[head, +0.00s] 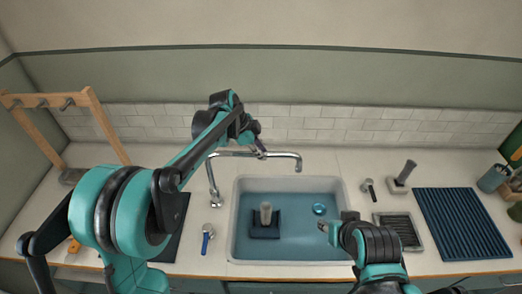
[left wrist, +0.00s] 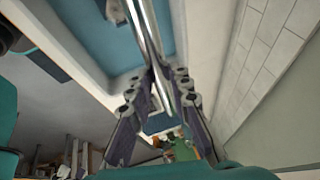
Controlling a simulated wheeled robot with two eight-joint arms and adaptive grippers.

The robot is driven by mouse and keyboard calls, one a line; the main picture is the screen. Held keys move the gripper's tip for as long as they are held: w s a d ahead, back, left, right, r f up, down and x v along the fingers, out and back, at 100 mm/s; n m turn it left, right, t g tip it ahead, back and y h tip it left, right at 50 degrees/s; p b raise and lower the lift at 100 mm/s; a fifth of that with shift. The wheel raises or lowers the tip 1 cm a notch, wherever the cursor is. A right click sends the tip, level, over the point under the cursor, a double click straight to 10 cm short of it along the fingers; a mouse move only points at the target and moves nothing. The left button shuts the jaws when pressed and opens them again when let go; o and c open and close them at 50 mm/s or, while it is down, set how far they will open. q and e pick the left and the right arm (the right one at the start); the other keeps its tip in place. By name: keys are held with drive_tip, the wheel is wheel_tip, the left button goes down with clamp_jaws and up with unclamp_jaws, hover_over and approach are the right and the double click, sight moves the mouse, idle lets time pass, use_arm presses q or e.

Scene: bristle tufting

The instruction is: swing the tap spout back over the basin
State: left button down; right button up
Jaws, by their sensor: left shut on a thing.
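The tap spout (head: 235,154) is a chrome tube that rises from its base left of the basin and runs right, its downturned end showing near the basin's back rim. My left gripper (head: 260,153) is shut on the spout about midway along. In the left wrist view the chrome spout (left wrist: 146,30) passes between the fingers of the left gripper (left wrist: 160,84). The basin (head: 290,250) is white-rimmed and blue inside. My right gripper (head: 325,227) is over the basin's right part, apart from the spout; its jaw opening is too small to judge.
A dark block with a grey post (head: 265,230) and a round blue item (head: 319,208) are in the basin. A blue-handled tool (head: 207,238) lies left of it. A ribbed dark mat (head: 462,225) and a small tray (head: 399,216) lie right. A wooden peg rack (head: 95,110) stands left.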

use_arm(q)
drive_tip(key=c, duration=1.4)
unclamp_jaws()
drive_tip(key=shift+s, duration=0.2)
drive_tip(key=v, duration=1.2)
drive_tip(key=s+a+f+n+t+y+b, duration=0.2)
drive_tip(key=s+a+f+n+b, duration=0.2)
drive_tip(key=s+f+n, duration=0.5)
drive_tip(key=s+a+f+n+t+y+b, duration=0.2)
drive_tip(key=s+a+f+n+b, duration=0.3)
drive_tip(key=s, duration=1.1)
wheel_tip(320, 180, down, 4)
drive_tip(key=a+n, duration=0.2)
drive_tip(key=n, duration=0.2)
drive_tip(key=shift+a+n+t+y, duration=0.15)
drive_tip(key=shift+n+t+y, duration=0.15)
drive_tip(key=shift+t, duration=0.1)
